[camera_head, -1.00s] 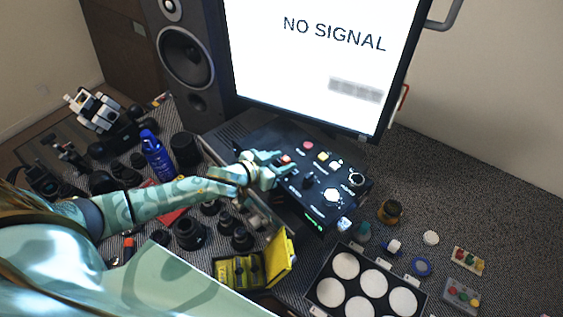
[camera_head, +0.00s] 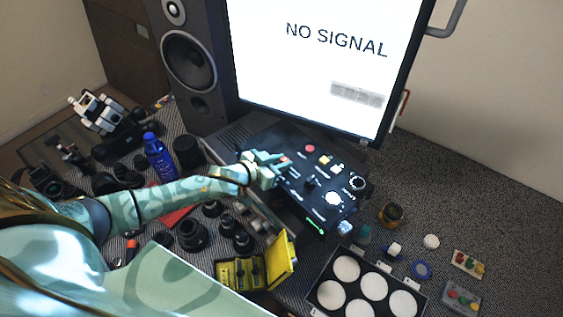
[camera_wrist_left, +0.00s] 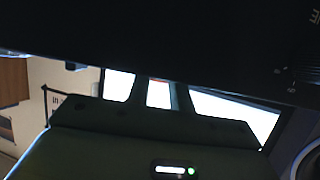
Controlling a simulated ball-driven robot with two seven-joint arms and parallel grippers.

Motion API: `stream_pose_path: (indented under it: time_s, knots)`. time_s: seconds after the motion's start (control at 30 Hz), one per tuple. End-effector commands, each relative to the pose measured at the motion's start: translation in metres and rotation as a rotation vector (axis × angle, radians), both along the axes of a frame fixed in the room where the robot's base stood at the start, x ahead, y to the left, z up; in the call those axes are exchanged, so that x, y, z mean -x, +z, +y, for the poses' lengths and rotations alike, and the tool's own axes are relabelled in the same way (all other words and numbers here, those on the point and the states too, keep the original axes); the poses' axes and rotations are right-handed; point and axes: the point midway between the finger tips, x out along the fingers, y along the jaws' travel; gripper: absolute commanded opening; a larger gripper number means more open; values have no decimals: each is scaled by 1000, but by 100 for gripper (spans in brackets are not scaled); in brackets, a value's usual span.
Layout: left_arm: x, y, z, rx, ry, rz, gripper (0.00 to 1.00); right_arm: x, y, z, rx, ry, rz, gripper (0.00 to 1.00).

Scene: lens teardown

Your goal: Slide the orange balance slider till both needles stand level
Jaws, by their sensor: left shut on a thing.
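The left wrist view is mostly dark, with bright strips and a small green light (camera_wrist_left: 191,171). My right gripper is not in view.
The monitor (camera_head: 300,75) reading NO SIGNAL stands behind the panel, a speaker (camera_head: 190,60) to its left. A blue bottle (camera_head: 159,158) and dark lens parts lie left. A yellow case (camera_head: 281,262) and a tray of white discs (camera_head: 384,269) are in front.

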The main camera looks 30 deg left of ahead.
Motion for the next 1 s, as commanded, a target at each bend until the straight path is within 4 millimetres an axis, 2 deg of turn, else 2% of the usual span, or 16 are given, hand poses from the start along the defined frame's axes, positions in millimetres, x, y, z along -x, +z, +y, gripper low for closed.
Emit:
stream_pose_path:
  time_s: [0.03,0.1,0.47,0.57,0.8,1.0]
  knots:
    - [0,0,0,1,-1,-1,27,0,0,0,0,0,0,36]
    - [0,0,0,1,-1,-1,44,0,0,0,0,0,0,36]
    - [5,2,1,0,-1,1,44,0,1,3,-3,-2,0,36]
    - [18,7,6,1,-1,2,44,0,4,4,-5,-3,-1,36]
    - [74,31,26,-1,-2,5,44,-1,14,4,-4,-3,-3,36]
    - [113,49,41,1,-1,3,44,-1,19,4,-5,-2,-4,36]
